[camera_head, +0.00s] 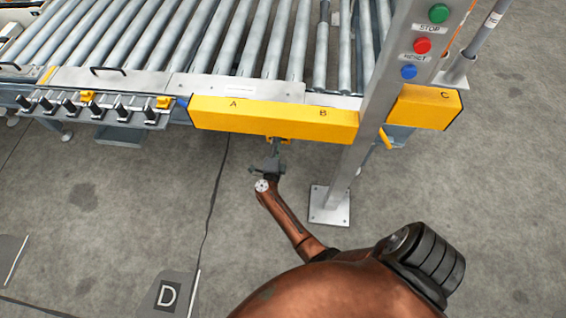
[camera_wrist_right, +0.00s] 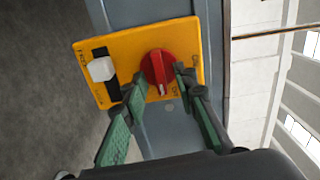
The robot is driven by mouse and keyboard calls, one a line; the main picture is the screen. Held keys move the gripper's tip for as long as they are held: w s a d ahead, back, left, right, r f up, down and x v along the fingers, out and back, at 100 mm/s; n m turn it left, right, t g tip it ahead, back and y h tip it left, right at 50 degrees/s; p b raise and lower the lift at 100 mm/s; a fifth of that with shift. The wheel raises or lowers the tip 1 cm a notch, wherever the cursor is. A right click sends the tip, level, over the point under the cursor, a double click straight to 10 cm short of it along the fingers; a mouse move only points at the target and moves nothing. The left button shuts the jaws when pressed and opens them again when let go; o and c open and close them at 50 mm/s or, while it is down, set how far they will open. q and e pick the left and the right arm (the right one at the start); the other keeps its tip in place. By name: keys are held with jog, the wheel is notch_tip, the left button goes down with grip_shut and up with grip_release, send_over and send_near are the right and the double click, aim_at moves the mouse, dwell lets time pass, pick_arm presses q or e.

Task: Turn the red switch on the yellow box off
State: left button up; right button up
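The yellow box (camera_wrist_right: 124,47) is a flat panel on a grey post in the right wrist view. Its round red switch (camera_wrist_right: 158,66) sits right of centre, with a white pointer mark towards the bottom and lettering beside it. My right gripper (camera_wrist_right: 161,79) is open, with its green-padded fingers on either side of the red switch. I cannot tell whether the fingertips touch it. In the head view my right gripper (camera_head: 274,149) is just below the long yellow beam, and the switch is hidden there. My left gripper is not in view.
A white knob (camera_wrist_right: 101,69) sits in a black slot left of the switch. The roller conveyor (camera_head: 210,45) and long yellow beam (camera_head: 270,117) lie above my gripper. A grey column (camera_head: 362,135) with push buttons stands to the right. The floor on the left is clear.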

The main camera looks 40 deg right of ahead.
jog(key=s+a+n+b, duration=0.2)
jog(key=s+a+n, duration=0.35)
jog(key=n, duration=0.55)
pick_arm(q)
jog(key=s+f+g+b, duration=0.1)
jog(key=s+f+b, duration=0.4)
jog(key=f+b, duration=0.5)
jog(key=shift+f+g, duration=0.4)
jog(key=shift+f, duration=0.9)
pick_arm(e)
jog(key=s+a+f+n+t+y, duration=0.3)
jog(key=s+a+f+n+y, duration=0.2)
jog(key=s+f+n+y, duration=0.2)
jog(key=s+a+f+n+t+y, duration=0.2)
jog(key=s+a+f+n+y, duration=0.3)
jog(key=s+f+n+y, duration=0.2)
jog(key=shift+s+a+f+n+t, duration=0.25)
jog(key=shift+s+f+n+t, duration=0.15)
jog(key=shift+s+n, duration=1)
jog(key=shift+s+m, duration=0.25)
jog(key=shift+m, duration=0.05)
